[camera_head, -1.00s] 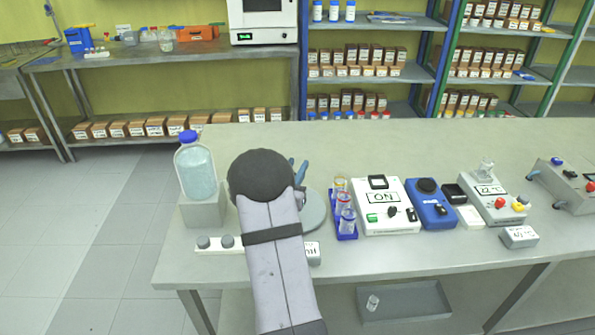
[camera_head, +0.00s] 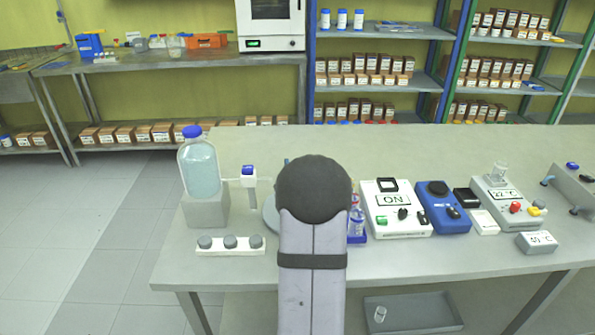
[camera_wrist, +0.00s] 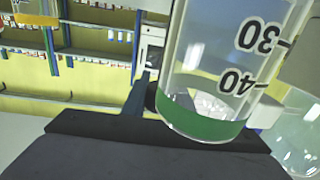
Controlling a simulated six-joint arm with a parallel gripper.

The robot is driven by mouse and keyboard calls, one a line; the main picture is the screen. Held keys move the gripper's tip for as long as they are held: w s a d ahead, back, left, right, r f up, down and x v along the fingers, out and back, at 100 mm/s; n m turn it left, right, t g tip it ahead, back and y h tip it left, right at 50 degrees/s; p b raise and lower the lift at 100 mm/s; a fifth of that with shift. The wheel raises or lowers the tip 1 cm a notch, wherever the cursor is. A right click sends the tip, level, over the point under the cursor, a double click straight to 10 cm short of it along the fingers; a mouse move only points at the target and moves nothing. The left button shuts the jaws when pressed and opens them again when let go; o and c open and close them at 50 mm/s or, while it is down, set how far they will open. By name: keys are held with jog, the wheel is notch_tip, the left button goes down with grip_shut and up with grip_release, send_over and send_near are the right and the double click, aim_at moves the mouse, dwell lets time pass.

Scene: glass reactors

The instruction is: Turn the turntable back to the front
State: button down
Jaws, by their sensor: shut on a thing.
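The grey round turntable (camera_head: 269,212) shows only its left rim in the head view; my arm covers the rest. A blue-faced white block on a thin stem (camera_head: 249,175) stands up at its left. In the head view my arm hides my gripper. In the wrist view my dark gripper (camera_wrist: 150,100) is shut, with its fingertips and the grip itself hidden. It appears to be shut on a part of the turntable. A clear graduated vessel (camera_wrist: 205,75), marked 30 and 40 with a green bottom, hangs close to the camera, slightly tilted. Clear round glass (camera_wrist: 300,135) shows at its right.
A blue-capped bottle (camera_head: 199,165) stands on a grey block (camera_head: 206,209) at left. A strip with three grey knobs (camera_head: 230,246) lies in front of it. A blue rack with vials (camera_head: 356,220) and a white ON device (camera_head: 396,208) stand close right.

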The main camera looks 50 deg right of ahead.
jog(key=shift+w+a+n+t+y+b, duration=0.15)
jog(key=shift+n+t+y+b, duration=0.15)
jog(key=shift+n+t+y, duration=0.25)
jog(key=c, duration=1.4)
grip_release()
jog(key=b+v, duration=0.1)
jog(key=v, duration=0.6)
jog(key=shift+b, duration=0.3)
jog(key=shift+a, duration=0.1)
